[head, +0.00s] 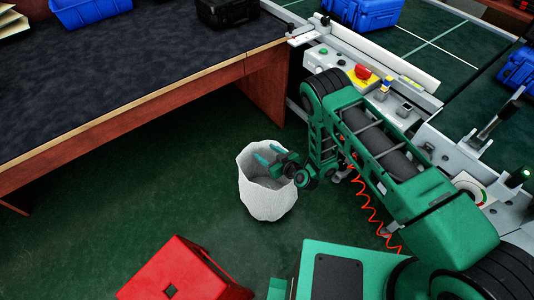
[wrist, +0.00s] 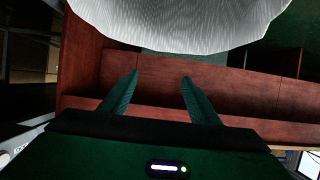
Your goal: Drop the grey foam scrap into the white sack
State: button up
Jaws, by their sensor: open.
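The white sack (head: 267,204) stands open on the green floor, left of my arm in the head view. Its pale wall and rim fill the top of the wrist view (wrist: 180,28). My gripper (head: 268,154) is at the sack's mouth, its fingers over the opening. In the wrist view my gripper (wrist: 160,78) has its two green fingers apart with nothing between them. I see no grey foam scrap in either view. The bottom of the sack is hidden, so I cannot tell what lies in it.
A dark-topped wooden table (head: 120,75) stands at the left, with a blue bin (head: 88,10) and a black case (head: 226,12). A red box (head: 185,272) is at the front. A control panel (head: 345,62) is behind my arm. Open floor lies left of the sack.

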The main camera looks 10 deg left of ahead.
dwell(0.4)
notch_tip(320, 180, up, 7)
dwell(0.5)
